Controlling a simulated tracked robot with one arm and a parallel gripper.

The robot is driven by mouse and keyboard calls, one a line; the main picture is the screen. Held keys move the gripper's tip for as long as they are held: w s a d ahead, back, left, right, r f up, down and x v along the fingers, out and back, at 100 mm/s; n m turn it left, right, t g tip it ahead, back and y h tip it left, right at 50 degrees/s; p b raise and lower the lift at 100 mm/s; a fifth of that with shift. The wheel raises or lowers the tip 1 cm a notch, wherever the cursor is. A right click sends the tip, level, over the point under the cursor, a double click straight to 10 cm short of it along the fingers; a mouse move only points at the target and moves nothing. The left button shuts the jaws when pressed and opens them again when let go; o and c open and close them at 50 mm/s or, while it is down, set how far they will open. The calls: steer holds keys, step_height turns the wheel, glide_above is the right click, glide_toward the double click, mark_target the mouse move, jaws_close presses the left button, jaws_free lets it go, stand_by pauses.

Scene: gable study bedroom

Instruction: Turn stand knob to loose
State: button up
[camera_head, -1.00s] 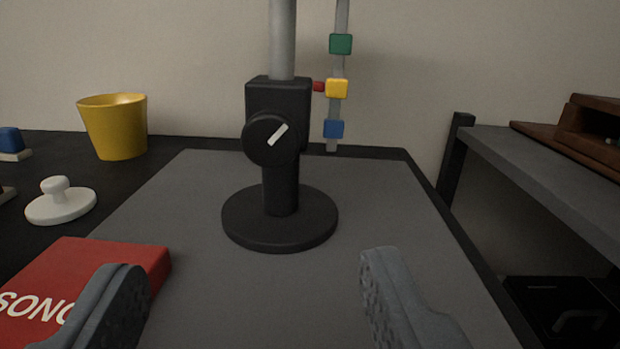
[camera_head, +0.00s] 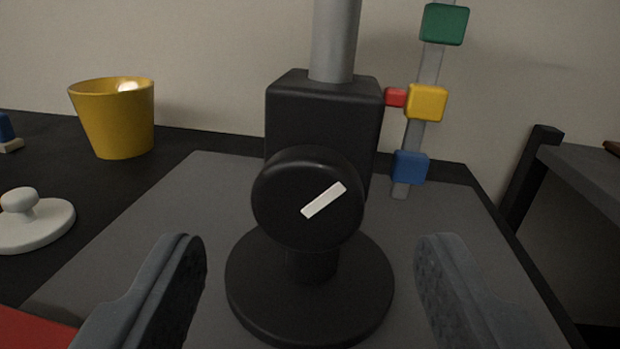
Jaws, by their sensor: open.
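The stand has a round black base (camera_head: 250,300), a black block (camera_head: 325,110) and a grey pole (camera_head: 335,40). Its round black knob (camera_head: 285,205) faces me on the front of the block. A white marker bar (camera_head: 324,200) on the knob slants from lower left to upper right. My gripper (camera_head: 310,265) is open, with one finger on each side of the picture. The knob lies ahead of the fingers, between them in the picture and a little above their tips. Neither finger touches it. No loose or tight label can be read.
A grey strip behind the stand carries green (camera_head: 444,24), yellow (camera_head: 427,102) and blue (camera_head: 410,167) blocks. A yellow pot (camera_head: 115,120) and a white knobbed lid (camera_head: 35,222) stand left. A red box (camera_head: 30,330) is at lower left. A dark shelf (camera_head: 580,180) is at right.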

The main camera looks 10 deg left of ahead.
mark_target(312, 188)
steer(key=shift+w+a+r, duration=0.1)
steer(key=shift+w+a, duration=0.1)
steer(key=shift+w, duration=1.15)
steer(key=c, duration=1)
